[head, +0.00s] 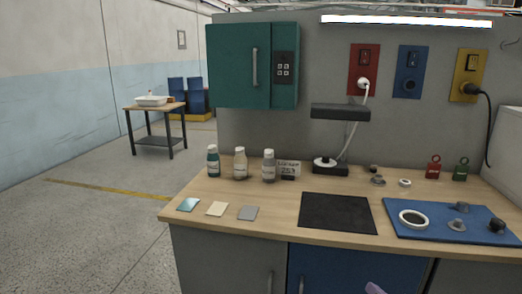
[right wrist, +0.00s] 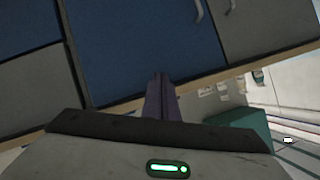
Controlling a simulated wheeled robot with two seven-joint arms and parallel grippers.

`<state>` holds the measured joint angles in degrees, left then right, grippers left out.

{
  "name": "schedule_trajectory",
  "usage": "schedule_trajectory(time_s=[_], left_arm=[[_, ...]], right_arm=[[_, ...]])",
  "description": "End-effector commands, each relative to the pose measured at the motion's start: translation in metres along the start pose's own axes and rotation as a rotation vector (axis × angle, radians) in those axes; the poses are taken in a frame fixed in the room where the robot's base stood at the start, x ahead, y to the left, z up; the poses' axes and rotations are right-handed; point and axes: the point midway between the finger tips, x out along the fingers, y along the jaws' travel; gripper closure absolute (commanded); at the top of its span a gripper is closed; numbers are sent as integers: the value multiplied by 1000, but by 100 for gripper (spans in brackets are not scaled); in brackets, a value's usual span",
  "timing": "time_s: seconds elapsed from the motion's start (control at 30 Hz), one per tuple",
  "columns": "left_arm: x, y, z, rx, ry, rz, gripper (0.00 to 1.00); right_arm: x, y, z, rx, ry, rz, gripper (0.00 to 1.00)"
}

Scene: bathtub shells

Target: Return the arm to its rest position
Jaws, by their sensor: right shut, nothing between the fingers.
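My right gripper (head: 375,288) shows only as a small purple tip at the bottom edge of the head view, in front of the blue cabinet door below the bench. In the right wrist view its fingers (right wrist: 161,85) are together and empty, with the blue door (right wrist: 140,45) behind them. That view is turned over, with the bench edge below the doors. My left gripper is in neither view.
The wooden bench (head: 285,207) carries a black mat (head: 337,212), a blue tray (head: 455,228) with rings and knobs, bottles (head: 240,164) and three sample tiles (head: 216,208). A teal cabinet (head: 235,65) hangs above. Open floor (head: 80,225) lies to the left.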

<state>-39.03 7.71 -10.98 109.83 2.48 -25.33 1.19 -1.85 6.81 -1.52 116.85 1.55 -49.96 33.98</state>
Motion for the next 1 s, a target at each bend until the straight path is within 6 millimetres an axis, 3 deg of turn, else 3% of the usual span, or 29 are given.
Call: schedule_trajectory(time_s=[0.03,0.2,0.3,0.4,0.5,0.6,1.0], left_arm=[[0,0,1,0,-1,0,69],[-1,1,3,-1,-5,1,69],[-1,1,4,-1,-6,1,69],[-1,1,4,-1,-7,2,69],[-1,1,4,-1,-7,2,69],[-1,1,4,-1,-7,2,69],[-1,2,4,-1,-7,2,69]], right_arm=[[-4,13,44,-63,-57,6,100],[-34,42,167,-273,-208,-21,100],[-63,56,230,-376,-285,-49,100],[-93,66,278,-453,-346,-78,100],[-116,72,309,-505,-384,-102,100],[-129,74,325,-532,-404,-115,100],[-132,75,330,-543,-409,-120,100]])
